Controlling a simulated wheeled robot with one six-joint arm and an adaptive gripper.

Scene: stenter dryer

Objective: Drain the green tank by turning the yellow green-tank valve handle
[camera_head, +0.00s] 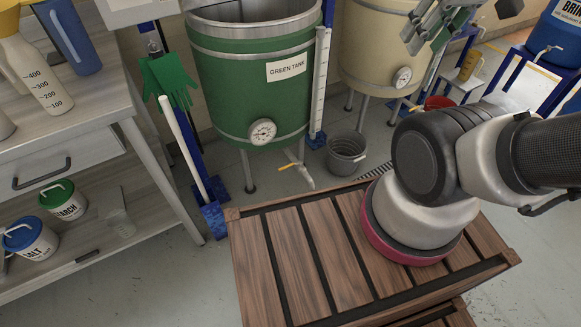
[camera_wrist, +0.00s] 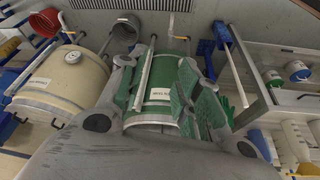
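The green tank (camera_head: 240,85), with a white label and a round gauge (camera_head: 263,131), stands at upper centre in the head view. Below it, a small drain valve carries a yellow handle (camera_head: 285,167) beside its pale spout (camera_head: 306,176). My gripper (camera_head: 432,22) is at the top right of the head view, in front of the cream tank and well away from the handle. In the wrist view its fingers (camera_wrist: 158,78) are spread, with the green tank (camera_wrist: 160,75) seen behind the gap. The handle shows there only as a tiny orange spot (camera_wrist: 182,38).
A grey bucket (camera_head: 346,153) stands right of the spout, and a red bucket (camera_head: 438,103) is farther right. The cream tank (camera_head: 375,50) is beside the green one. Green gloves (camera_head: 168,80) hang left. A slatted wooden platform (camera_head: 260,265) fills the foreground.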

